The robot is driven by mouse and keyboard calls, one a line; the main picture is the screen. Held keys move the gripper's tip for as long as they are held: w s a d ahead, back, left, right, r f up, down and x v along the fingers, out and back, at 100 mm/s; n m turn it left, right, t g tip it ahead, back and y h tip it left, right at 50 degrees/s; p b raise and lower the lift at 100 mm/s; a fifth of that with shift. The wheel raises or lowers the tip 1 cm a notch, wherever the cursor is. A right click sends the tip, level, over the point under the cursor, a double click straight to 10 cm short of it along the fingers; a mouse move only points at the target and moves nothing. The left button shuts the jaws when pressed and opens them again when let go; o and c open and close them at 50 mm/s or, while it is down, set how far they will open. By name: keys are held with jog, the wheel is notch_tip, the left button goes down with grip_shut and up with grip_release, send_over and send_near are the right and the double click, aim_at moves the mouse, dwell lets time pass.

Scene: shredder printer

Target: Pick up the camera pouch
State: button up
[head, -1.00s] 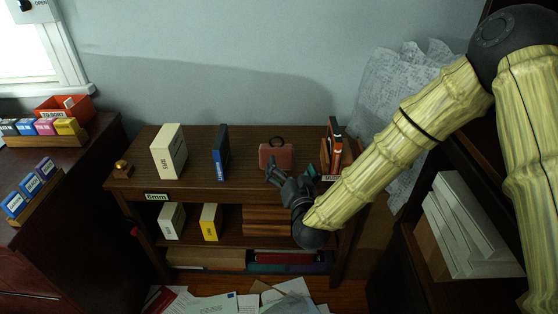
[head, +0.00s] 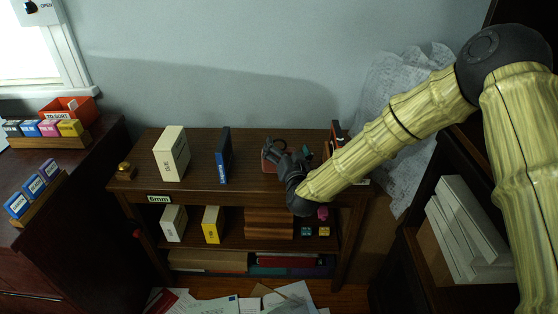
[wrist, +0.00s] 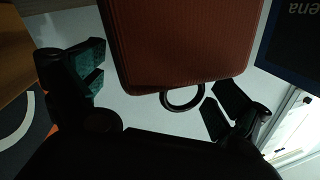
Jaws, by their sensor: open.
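The camera pouch (head: 266,160), reddish brown with a dark ring on top, stands on the top shelf of the wooden bookcase (head: 200,200). My gripper (head: 285,152) is in front of it and hides much of it in the head view. In the wrist view the pouch (wrist: 185,45) fills the upper middle, with its ring pointing down the picture. My gripper (wrist: 158,92) is open there, one finger on each side of the ring end, with visible gaps to the pouch. Nothing is between the fingers but the ring end of the pouch.
A blue box (head: 223,155) and a cream box (head: 172,154) stand left of the pouch. Orange and dark upright items (head: 337,137) stand close on its right, partly behind my arm. A small brass object (head: 125,171) sits at the shelf's left end. The wall is behind.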

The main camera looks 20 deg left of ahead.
aim_at(286, 149)
jog(key=shift+w+a, duration=0.15)
jog(key=shift+w, duration=0.1)
jog(key=shift+c, duration=0.2)
jog(key=c, duration=0.9)
jog(key=shift+r, duration=0.1)
jog(key=shift+r, duration=0.3)
jog(key=r, duration=0.3)
jog(key=shift+s, duration=0.2)
jog(key=v, duration=0.5)
jog(key=a+v, duration=0.1)
jog(key=v, duration=0.4)
jog(key=s+a+r+v, duration=0.1)
jog(key=v, duration=0.4)
jog(key=shift+s, duration=0.35)
jog(key=shift+c, duration=0.2)
